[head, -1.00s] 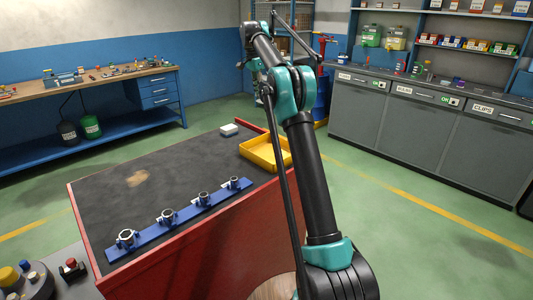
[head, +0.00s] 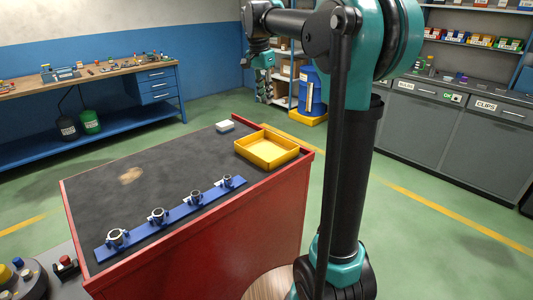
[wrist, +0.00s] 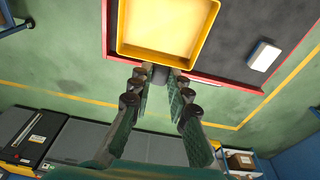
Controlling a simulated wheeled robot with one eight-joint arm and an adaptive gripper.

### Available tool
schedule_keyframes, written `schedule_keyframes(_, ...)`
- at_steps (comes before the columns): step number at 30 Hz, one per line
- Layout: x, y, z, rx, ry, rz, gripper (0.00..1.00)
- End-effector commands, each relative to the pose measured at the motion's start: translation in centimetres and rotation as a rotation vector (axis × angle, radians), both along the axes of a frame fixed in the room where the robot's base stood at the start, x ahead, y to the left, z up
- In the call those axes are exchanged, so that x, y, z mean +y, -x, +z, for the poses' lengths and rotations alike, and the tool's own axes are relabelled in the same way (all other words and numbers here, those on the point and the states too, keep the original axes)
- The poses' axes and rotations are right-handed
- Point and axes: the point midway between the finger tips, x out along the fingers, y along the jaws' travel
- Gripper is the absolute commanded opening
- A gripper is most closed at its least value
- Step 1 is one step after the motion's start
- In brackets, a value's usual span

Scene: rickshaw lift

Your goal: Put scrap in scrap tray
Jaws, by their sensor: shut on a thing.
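A shallow yellow tray (head: 268,151) sits empty on the far right corner of the red-sided bench; no label shows on it. In the wrist view the tray (wrist: 166,28) is at the top, ahead of the fingertips. My gripper (head: 264,93) hangs beyond the bench's far edge in the head view. In the wrist view my gripper (wrist: 159,80) is shut on a small dark grey piece (wrist: 159,73), mostly hidden between the fingertips. The piece appears apart from the tray, just outside its rim in the picture.
The dark bench top (head: 160,185) holds a blue rail (head: 172,221) with several metal clamps. A white block (head: 224,126) lies left of the tray. A blue barrel (head: 311,92) and shelves stand behind my gripper. Green floor surrounds the bench.

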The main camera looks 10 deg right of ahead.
Motion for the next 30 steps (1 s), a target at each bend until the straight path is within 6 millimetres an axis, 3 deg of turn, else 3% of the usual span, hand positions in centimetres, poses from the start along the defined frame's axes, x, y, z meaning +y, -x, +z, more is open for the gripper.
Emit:
schedule_keyframes(5, 0.0, 0.4, -2.4, 0.0, 0.0, 0.003, 0.09)
schedule_keyframes(21, 0.0, 0.4, -14.7, 0.0, 0.0, 0.003, 0.09)
schedule_keyframes(30, 0.0, 0.3, -17.0, 0.0, 0.0, 0.003, 0.09)
